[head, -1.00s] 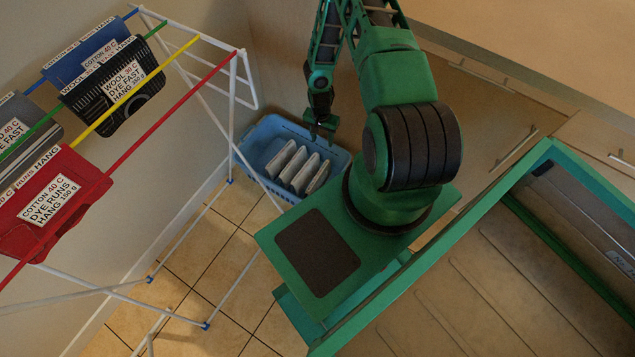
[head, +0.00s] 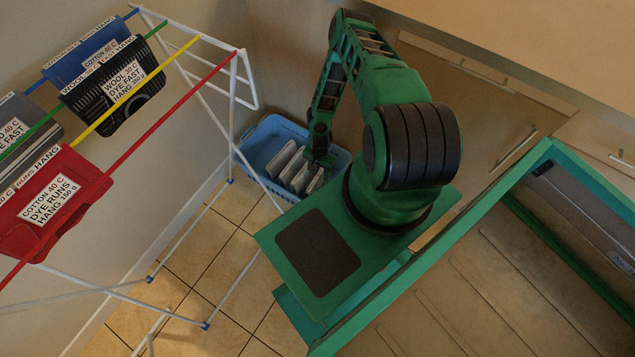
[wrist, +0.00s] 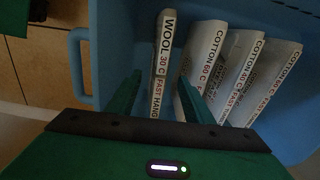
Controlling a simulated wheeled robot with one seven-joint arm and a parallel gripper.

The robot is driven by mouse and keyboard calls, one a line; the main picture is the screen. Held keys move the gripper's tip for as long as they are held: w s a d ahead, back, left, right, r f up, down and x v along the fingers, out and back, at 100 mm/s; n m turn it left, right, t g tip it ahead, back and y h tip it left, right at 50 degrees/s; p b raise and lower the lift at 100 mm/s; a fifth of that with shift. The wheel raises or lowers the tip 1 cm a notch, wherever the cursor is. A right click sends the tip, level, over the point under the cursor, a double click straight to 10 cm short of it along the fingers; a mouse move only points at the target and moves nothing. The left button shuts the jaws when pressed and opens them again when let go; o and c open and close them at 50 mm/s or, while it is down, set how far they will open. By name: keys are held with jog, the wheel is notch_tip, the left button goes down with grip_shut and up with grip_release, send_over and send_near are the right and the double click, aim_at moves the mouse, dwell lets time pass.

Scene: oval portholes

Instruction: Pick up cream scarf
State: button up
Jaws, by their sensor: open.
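Several pale, folded bundles with printed labels stand upright side by side in a blue basket (head: 262,137). In the wrist view, the leftmost bundle (wrist: 161,62) is slim, off-white and labelled WOOL 30 C, FAST, HANG. It fits the cream scarf, but its name does not show. My gripper (wrist: 160,80) is open, with one green finger on each side of that bundle. The right finger lies between it and a bundle (wrist: 203,55) labelled COTTON 60 C. Whether the fingers touch the cloth cannot be told. In the head view, my gripper (head: 318,160) is down at the basket.
More labelled cotton bundles (wrist: 238,75) stand close to the right in the wrist view. The basket walls surround them. A white drying rack (head: 232,100) with coloured rails and hung red (head: 55,205), black (head: 115,85) and blue items stands left. Cupboards (head: 480,110) are at the right.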

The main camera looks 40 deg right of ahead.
aim_at(318, 175)
jog(key=shift+a+f, duration=0.1)
jog(key=shift+f, duration=2.5)
grip_shut()
